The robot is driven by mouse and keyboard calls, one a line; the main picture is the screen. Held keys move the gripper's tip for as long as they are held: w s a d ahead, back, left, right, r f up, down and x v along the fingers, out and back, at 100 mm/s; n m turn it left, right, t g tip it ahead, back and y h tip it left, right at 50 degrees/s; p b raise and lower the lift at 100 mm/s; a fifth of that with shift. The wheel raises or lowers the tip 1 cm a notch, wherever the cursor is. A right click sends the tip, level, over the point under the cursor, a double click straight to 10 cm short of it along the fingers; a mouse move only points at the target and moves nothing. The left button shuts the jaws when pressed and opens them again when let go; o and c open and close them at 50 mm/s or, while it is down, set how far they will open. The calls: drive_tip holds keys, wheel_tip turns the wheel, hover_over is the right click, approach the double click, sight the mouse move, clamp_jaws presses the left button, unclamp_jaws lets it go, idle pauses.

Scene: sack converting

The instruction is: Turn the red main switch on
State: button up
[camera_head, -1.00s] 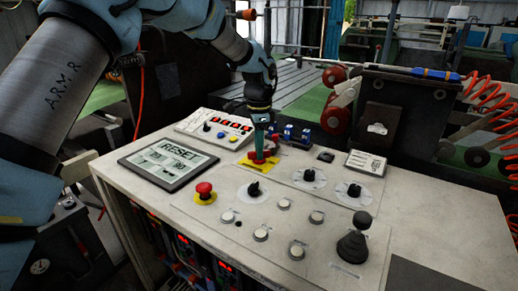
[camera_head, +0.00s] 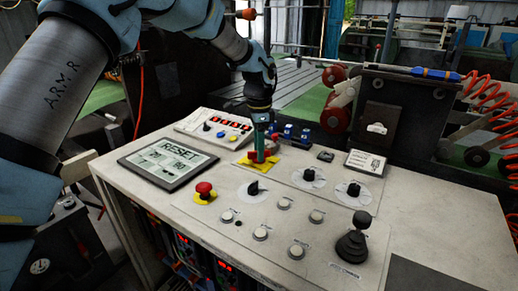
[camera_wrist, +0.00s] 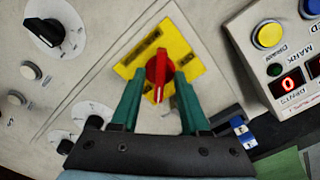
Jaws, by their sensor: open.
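The red main switch (camera_wrist: 160,70) is a rotary handle on a square yellow plate (camera_wrist: 186,52). In the wrist view, its handle points down the picture, toward my gripper's palm. My gripper (camera_wrist: 156,84) is open, with one green finger on each side of the handle. A gap shows between the handle and each finger, so I see no grip on it. In the head view, my gripper (camera_head: 261,155) points down over the yellow plate (camera_head: 245,162) and hides most of the switch.
A red mushroom button (camera_head: 204,188) on a yellow ring, black knobs (camera_head: 254,188) and a joystick (camera_head: 353,240) share the panel. A display (camera_head: 169,159) reads RESET. A small button box (camera_head: 213,127) stands close behind-left of the switch.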

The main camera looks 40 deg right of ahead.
wheel_tip(320, 180, up, 11)
drive_tip(key=b, duration=0.2)
drive_tip(key=shift+b, duration=0.35)
drive_tip(key=shift+f, duration=0.1)
drive_tip(key=w+a+f+n, duration=0.2)
drive_tip(key=w+a+n, duration=0.35)
drive_tip(key=a, duration=0.75)
drive_tip(key=w+a+f+n, duration=0.2)
drive_tip(key=w+a+n, duration=0.4)
drive_tip(key=a, duration=0.7)
drive_tip(key=s+a+f+n, duration=0.2)
drive_tip(key=a+n, duration=0.2)
drive_tip(key=a, duration=0.5)
drive_tip(key=s+a+f+n+t, duration=0.1)
drive_tip(key=s+a+f+n, duration=0.1)
drive_tip(key=a, duration=0.7)
drive_tip(key=s+a+f+n, duration=0.2)
drive_tip(key=s+a+n, duration=0.2)
drive_tip(key=a, duration=0.5)
drive_tip(key=shift+a+n+t, duration=0.3)
drive_tip(key=shift+n, duration=0.55)
drive_tip(key=shift+c, duration=0.2)
